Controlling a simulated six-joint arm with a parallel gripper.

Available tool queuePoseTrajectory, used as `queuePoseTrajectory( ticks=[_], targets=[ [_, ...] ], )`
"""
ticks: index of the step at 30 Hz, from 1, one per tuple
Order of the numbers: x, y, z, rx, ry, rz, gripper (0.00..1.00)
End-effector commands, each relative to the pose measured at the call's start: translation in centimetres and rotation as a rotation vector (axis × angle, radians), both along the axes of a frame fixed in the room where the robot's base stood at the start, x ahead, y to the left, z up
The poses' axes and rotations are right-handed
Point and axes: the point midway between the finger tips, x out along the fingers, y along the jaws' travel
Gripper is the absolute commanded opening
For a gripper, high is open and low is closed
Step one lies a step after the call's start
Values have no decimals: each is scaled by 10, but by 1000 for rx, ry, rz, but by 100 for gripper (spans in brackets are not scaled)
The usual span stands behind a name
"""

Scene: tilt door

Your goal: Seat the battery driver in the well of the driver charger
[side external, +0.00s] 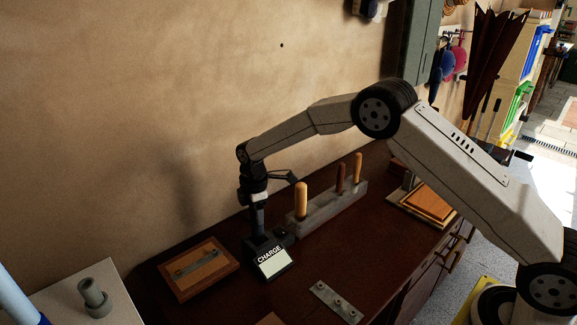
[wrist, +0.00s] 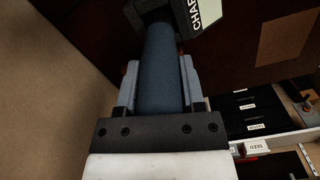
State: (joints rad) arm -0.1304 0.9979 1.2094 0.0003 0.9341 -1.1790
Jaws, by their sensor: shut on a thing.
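My gripper (side external: 257,203) points down over the workbench and is shut on the battery driver (side external: 258,219), a dark blue upright body. In the wrist view the driver (wrist: 160,75) stands between the two grey fingers. The driver charger (side external: 258,243) is a dark block on the bench with a pale sloped label reading CHARGE (side external: 273,262); in the wrist view its label (wrist: 196,12) shows at the top. The driver's lower end meets the dark charger block in both views. Its well is hidden, so I cannot tell how deep the driver sits.
A grey rack (side external: 325,210) with several upright handled tools stands just right of the charger. A wooden board with a metal bar (side external: 198,268) lies to its left. A metal plate (side external: 335,301) lies in front. The wall (side external: 150,110) is close behind.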

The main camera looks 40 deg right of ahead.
Motion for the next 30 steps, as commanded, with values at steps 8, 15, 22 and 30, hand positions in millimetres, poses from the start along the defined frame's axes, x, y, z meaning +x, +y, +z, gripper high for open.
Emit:
queuePoseTrajectory(
  ticks=[8,15,22,30],
  targets=[
    [1,0,-4,1,-1,0,0],
    [1,0,-8,0,-2,0,0],
    [1,0,-12,0,-2,0,0],
    [1,0,-16,0,-2,0,63]
  ],
)
